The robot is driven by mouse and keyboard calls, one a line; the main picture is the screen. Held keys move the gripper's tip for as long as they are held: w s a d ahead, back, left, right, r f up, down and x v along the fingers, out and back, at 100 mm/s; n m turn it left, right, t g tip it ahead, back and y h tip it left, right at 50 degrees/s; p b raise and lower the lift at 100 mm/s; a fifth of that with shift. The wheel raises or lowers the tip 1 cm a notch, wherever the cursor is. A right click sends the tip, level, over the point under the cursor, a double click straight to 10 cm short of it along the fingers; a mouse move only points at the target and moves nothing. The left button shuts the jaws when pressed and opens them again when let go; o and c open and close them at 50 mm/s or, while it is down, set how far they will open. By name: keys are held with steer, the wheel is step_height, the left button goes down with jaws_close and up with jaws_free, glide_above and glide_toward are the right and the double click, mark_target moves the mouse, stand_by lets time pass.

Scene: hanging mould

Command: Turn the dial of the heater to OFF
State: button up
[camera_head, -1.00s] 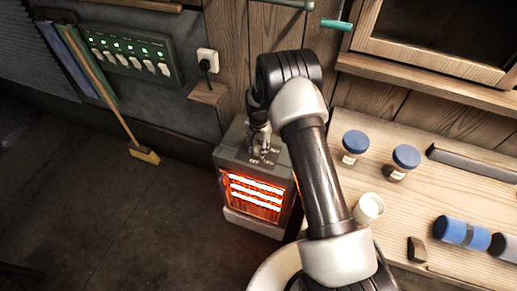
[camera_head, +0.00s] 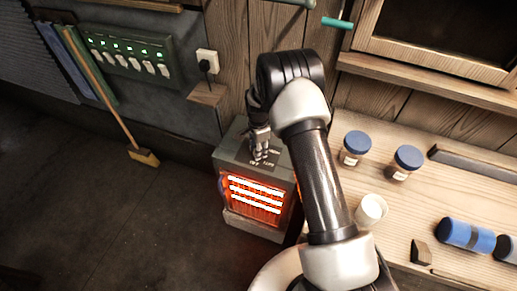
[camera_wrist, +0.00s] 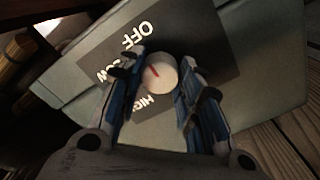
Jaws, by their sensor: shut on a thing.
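The heater (camera_head: 222,162) is a grey box on the floor with bright orange bars glowing on its front. Its dial (camera_wrist: 161,74) is a pale round knob with a red mark, on a dark panel (camera_wrist: 200,45) lettered OFF, LOW and HIGH. The red mark slants up-left, seemingly between OFF and LOW. My gripper (camera_wrist: 157,88) is shut on the dial, one finger on each side of it. In the head view my gripper (camera_head: 262,154) reaches down onto the heater's top and hides the dial.
A wooden bench (camera_head: 395,220) with blue-lidded jars (camera_head: 356,145), a white cup (camera_head: 371,209) and a blue cylinder (camera_head: 462,234) stands to the right. A broom (camera_head: 143,157) leans at left, below a switch panel (camera_head: 130,52). The floor left of the heater is clear.

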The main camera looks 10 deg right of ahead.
stand_by(0.4)
steer(key=o, duration=1.1)
steer(key=shift+r, duration=0.1)
step_height(320, 180, up, 12)
steer(key=shift+f, duration=0.1)
steer(key=s+r+n+t, duration=0.1)
steer(key=s+r+n, duration=0.4)
steer(key=r, duration=0.6)
steer(key=s+r+n+t, duration=0.1)
steer(key=s+r+n, duration=0.1)
steer(key=s+r, duration=0.7)
steer(key=s+r+n+t, duration=0.1)
steer(key=s+r+n, duration=0.1)
steer(key=s, duration=0.4)
steer(key=s+r+n, duration=0.2)
steer(key=s+n, duration=0.2)
steer(key=s, duration=0.3)
steer(key=s+r+n+t, duration=0.1)
steer(key=s+r+n, duration=0.1)
steer(key=s, duration=0.5)
steer(key=shift+s+r+n+t, duration=0.1)
steer(key=shift+s+n+t, duration=0.05)
steer(key=shift+n+t, duration=0.2)
